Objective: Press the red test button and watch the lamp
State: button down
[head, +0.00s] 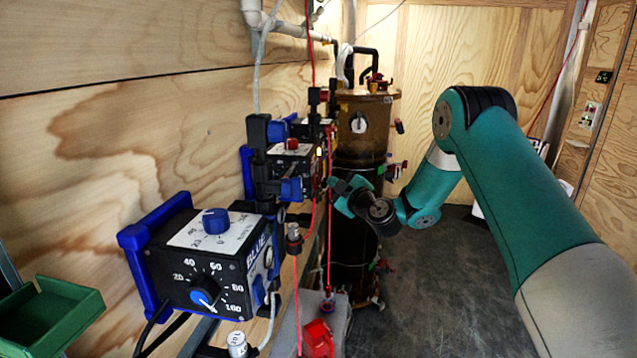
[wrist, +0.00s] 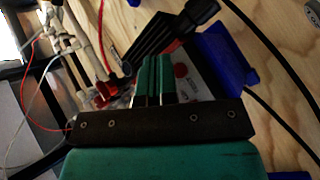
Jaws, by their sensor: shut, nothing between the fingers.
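A red button (head: 292,143) sits on top of a small black box (head: 290,165) with blue clamps on the left wall. In the wrist view the red button (wrist: 181,70) shows on a grey-white panel, just right of my fingertips. My gripper (wrist: 154,62) is shut and empty, its two green fingers side by side. I cannot tell whether it touches the panel. In the head view my gripper (head: 335,186) is small, beside the right side of the box. A small yellowish spot (head: 319,152) shows on the box's right side; I cannot tell whether it is the lamp.
A larger black dial box (head: 205,262) in a blue frame stands nearer on the left. A tall brown cylinder (head: 362,125) stands behind my gripper. Red hoses and valves crowd the wall. A green bin (head: 50,315) is at lower left. The floor (head: 440,290) at right is clear.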

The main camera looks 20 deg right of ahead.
jog(key=shift+s+d+b, duration=0.7)
jog(key=shift+d+b, duration=0.3)
jog(key=shift+b, duration=0.35)
jog(key=shift+s+d+b, duration=0.65)
jog(key=shift+d+b, duration=0.35)
jog(key=shift+b, duration=0.3)
jog(key=s+a+f+m+g+y, duration=0.2)
jog(key=s+a+f+m+g, duration=0.15)
jog(key=s+a+g, duration=0.7)
jog(key=s+d+f+m+g+h, duration=0.1)
jog(key=s+f+m+g+h, duration=0.2)
jog(key=s, duration=0.7)
jog(key=s+m+g+h, duration=0.2)
jog(key=s+m, duration=0.3)
jog(key=s, duration=0.5)
jog(key=s+a+r+n+g+y+p, duration=0.3)
jog(key=s+a+r+n, duration=0.4)
jog(key=s+a+r, duration=0.4)
notch_tip(320, 180, up, 2)
jog(key=a+y+p, duration=0.1)
jog(key=a+p, duration=0.1)
jog(key=shift+s+a, duration=0.25)
jog(key=shift+a, duration=0.1)
